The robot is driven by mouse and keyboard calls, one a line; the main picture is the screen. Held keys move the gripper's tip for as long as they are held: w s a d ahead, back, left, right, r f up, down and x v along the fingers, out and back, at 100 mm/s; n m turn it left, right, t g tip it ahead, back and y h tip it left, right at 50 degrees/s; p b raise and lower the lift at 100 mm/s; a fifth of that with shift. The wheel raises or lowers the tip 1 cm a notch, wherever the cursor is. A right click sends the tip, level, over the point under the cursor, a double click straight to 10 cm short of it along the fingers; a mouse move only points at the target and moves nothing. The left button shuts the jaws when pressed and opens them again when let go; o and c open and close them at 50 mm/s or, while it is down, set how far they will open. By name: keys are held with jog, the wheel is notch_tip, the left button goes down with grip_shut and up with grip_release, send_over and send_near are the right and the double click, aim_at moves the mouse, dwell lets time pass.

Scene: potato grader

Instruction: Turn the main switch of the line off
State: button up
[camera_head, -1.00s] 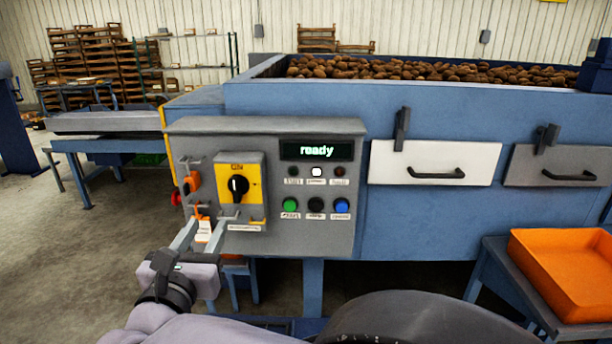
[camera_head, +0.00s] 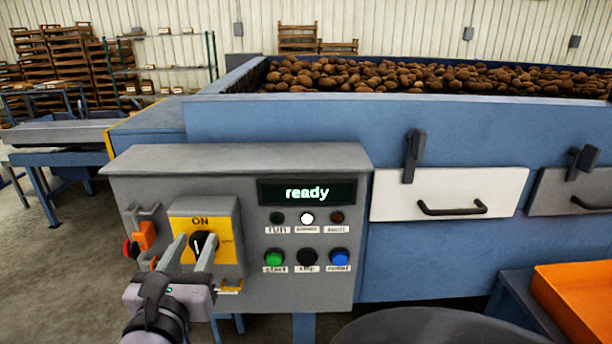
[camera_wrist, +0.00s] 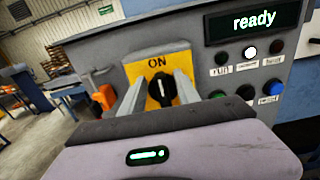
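The main switch is a black rotary knob (camera_head: 203,243) on a yellow plate (camera_head: 226,226) marked ON, at the left of the grey control panel (camera_head: 300,290). Its white pointer mark points up toward ON. My gripper (camera_head: 190,252) is in front of the knob with its fingers apart, one on each side of it. In the wrist view the knob (camera_wrist: 161,91) sits between the two open fingertips. I cannot tell whether either finger touches it. The display (camera_head: 307,192) reads "ready" and the white lamp (camera_head: 307,218) is lit.
Green (camera_head: 274,258), black (camera_head: 306,257) and blue (camera_head: 339,257) buttons sit right of the switch. An orange padlock-like piece (camera_head: 145,235) and a red knob (camera_head: 130,249) are at the panel's left. A potato-filled blue bin (camera_head: 300,125) stands behind; an orange tray (camera_head: 575,310) is at right.

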jog(key=shift+s, duration=0.2)
grip_shut()
jog(key=shift+d+b, duration=0.1)
jog(key=shift+b, duration=0.2)
jog(key=m+b, duration=0.3)
jog(key=b, duration=0.1)
jog(key=shift+d+f, duration=0.3)
jog(key=shift+w+d+f+m+b, duration=0.1)
jog(key=shift+d+f+m+b, duration=0.25)
jog(key=shift+m+b, duration=1.5)
jog(key=shift+d+f+m+b, duration=0.3)
jog(key=shift+m+b, duration=0.4)
jog(key=shift+m, duration=2.4)
jog(key=shift+w+d+f+m+b, duration=0.1)
jog(key=shift+d+f+m+b, duration=0.2)
jog(key=shift+m+b, duration=1.55)
jog(key=shift+m+p, duration=0.6)
jog(key=shift+m, duration=0.2)
